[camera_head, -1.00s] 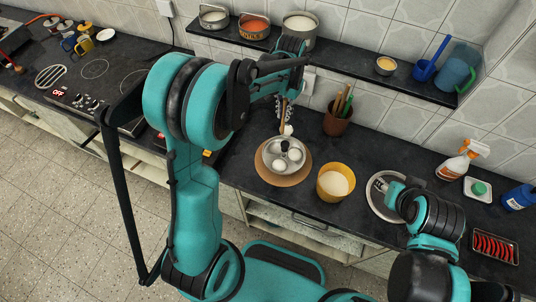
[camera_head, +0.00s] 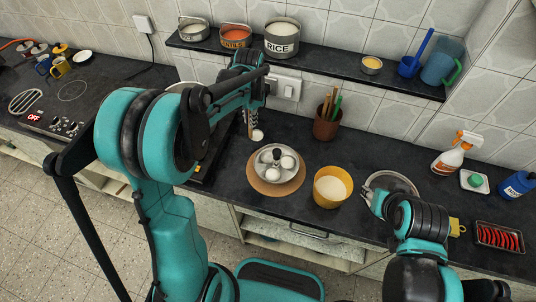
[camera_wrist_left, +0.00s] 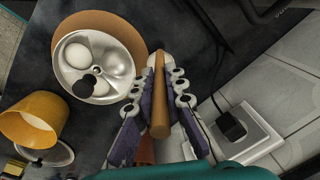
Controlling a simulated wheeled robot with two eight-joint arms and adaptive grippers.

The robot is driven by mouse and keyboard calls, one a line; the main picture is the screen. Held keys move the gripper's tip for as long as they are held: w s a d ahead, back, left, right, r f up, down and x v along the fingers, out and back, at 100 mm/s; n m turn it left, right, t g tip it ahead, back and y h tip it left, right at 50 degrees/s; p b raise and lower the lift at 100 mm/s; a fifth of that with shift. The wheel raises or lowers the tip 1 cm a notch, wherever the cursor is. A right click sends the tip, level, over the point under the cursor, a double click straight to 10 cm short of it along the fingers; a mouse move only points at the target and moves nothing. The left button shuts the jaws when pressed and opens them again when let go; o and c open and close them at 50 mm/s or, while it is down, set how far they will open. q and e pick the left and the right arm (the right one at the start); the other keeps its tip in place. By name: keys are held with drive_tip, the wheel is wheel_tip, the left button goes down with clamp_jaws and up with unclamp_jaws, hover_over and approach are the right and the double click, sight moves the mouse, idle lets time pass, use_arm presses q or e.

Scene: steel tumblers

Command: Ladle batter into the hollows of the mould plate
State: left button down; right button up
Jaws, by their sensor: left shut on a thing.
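The round steel mould plate (camera_head: 258,165) sits on a brown round mat (camera_head: 262,187); pale batter shows in some hollows, and a dark knob stands at its middle. The wrist view also shows the plate (camera_wrist_left: 122,62), with a bare hollow on the side nearer the ladle. My left gripper (camera_head: 250,112) is shut on the ladle's wooden handle (camera_wrist_left: 160,105). The ladle's pale bowl (camera_head: 257,135) hangs beyond the plate's upper left edge, apart from it. The yellow pot (camera_head: 331,203) holds pale batter, right of the plate. My right gripper (camera_head: 371,197) is beside a steel dish; its jaws are unclear.
A brown pot of utensils (camera_head: 326,127) stands behind the plate. The steel dish (camera_head: 404,181), spray bottle (camera_head: 450,158) and tray of red pieces (camera_head: 499,238) are at right. A shelf (camera_head: 330,66) with tins runs above. The hob (camera_head: 70,105) is left.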

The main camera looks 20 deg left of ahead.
use_arm(q)
drive_tip(key=shift+s+d+t+y+b, duration=1.1)
drive_tip(key=shift+s+d+t+y, duration=1.1)
drive_tip(key=shift+s+d, duration=2.1)
drive_tip(key=shift+s+d+f+t+y+b, duration=0.75)
drive_tip(key=shift+f+t+y+b, duration=0.3)
drive_tip(key=shift+b, duration=0.75)
drive_tip(key=shift+s+d+f+t+y+b, duration=0.75)
drive_tip(key=shift+f+b, duration=0.45)
drive_tip(key=shift+b, duration=0.65)
drive_tip(key=shift+s+d+f+t+y+b, duration=0.75)
drive_tip(key=shift+f+t+y+b, duration=0.3)
drive_tip(key=shift+b, duration=0.75)
drive_tip(key=shift+a, duration=0.1)
